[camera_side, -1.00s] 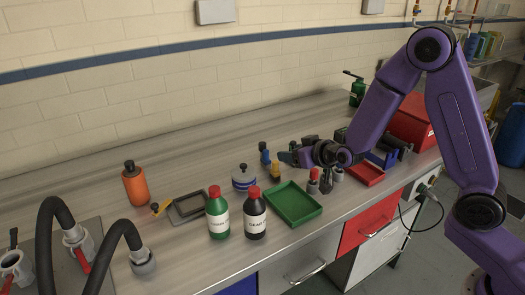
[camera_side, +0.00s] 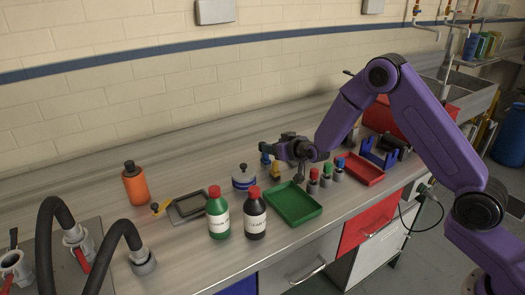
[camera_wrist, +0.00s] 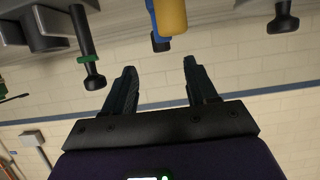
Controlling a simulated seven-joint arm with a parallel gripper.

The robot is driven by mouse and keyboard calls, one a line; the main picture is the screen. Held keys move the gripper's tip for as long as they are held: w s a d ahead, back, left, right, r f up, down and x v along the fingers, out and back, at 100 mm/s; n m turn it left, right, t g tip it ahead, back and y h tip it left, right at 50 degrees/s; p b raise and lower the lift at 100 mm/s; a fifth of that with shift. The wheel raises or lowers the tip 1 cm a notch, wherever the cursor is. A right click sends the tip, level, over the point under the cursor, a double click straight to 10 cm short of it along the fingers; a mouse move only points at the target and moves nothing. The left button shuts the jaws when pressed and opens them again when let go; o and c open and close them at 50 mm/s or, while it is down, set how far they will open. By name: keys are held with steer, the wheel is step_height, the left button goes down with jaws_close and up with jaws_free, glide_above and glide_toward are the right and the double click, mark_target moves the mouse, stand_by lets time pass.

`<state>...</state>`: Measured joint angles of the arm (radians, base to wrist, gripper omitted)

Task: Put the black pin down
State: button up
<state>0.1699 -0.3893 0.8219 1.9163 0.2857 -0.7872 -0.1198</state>
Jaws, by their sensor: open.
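My gripper (camera_side: 268,149) is level above the bench, its fingers toward the left in the side view. In the wrist view, which looks upside down, my gripper (camera_wrist: 158,66) has its fingers wide apart with nothing between them. A black round-headed pin (camera_wrist: 285,20) shows at the upper right there, apart from the fingers. A dark pin with a green ring (camera_wrist: 88,55) shows at the upper left. I cannot tell which of these is the task's black pin. In the side view, neither can be made out clearly near my gripper.
A yellow piece (camera_side: 276,171) and a blue piece stand just under my gripper. A red tray (camera_side: 362,169) and blue rack are to the right.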

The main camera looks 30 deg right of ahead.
steer(key=shift+x, duration=3.35)
steer(key=shift+a, duration=0.15)
jaws_close()
